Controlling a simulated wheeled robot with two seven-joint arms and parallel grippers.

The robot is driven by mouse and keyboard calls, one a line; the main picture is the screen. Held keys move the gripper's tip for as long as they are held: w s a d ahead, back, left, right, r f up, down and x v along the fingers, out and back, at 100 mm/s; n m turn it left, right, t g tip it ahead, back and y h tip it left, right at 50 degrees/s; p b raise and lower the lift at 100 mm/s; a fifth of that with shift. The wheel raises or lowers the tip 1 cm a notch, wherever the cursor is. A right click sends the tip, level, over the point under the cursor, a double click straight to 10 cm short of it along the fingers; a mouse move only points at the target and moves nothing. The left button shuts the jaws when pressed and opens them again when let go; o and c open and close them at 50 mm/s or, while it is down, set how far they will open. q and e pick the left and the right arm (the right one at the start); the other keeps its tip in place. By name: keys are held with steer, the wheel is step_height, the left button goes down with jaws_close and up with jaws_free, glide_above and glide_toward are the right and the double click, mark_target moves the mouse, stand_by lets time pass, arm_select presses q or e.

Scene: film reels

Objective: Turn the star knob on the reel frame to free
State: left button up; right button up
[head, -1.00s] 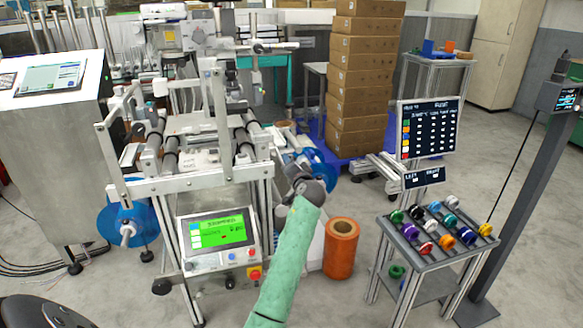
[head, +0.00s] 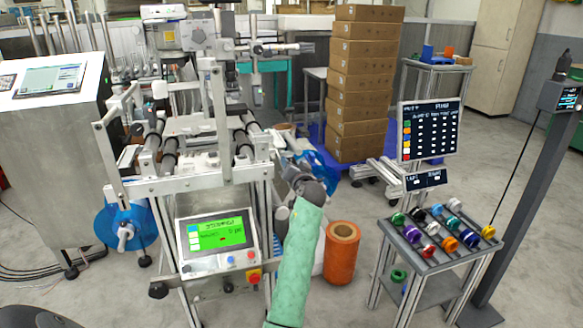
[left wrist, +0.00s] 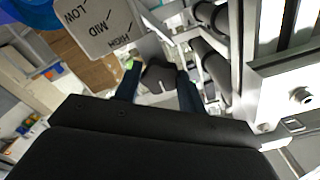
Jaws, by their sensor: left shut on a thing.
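The star knob (left wrist: 158,78) is a dark lobed knob that shows between my left gripper's fingers in the left wrist view. My left gripper (left wrist: 158,85) is shut on it, with one finger on each side. A grey plate (left wrist: 98,25) marked LOW, MID and HIGH is beside the knob. In the head view, the reel frame (head: 180,182) is a metal stand with rollers. My left arm in its green sleeve reaches to the frame's right side. There the wrist hides the fingers and the knob. My right gripper is not in view.
A control box with a green screen (head: 222,233) hangs on the frame's front. An orange roll (head: 341,262) stands right of my left arm. A small table (head: 412,262) with coloured spools is farther right. Stacked cartons (head: 366,90) stand behind.

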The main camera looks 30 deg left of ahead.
arm_select(q)
steer(key=shift+f, duration=0.15)
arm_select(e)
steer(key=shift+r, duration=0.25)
arm_select(q)
steer(key=o, duration=1)
steer(key=shift+d, duration=0.1)
steer(key=shift+v, duration=3.8)
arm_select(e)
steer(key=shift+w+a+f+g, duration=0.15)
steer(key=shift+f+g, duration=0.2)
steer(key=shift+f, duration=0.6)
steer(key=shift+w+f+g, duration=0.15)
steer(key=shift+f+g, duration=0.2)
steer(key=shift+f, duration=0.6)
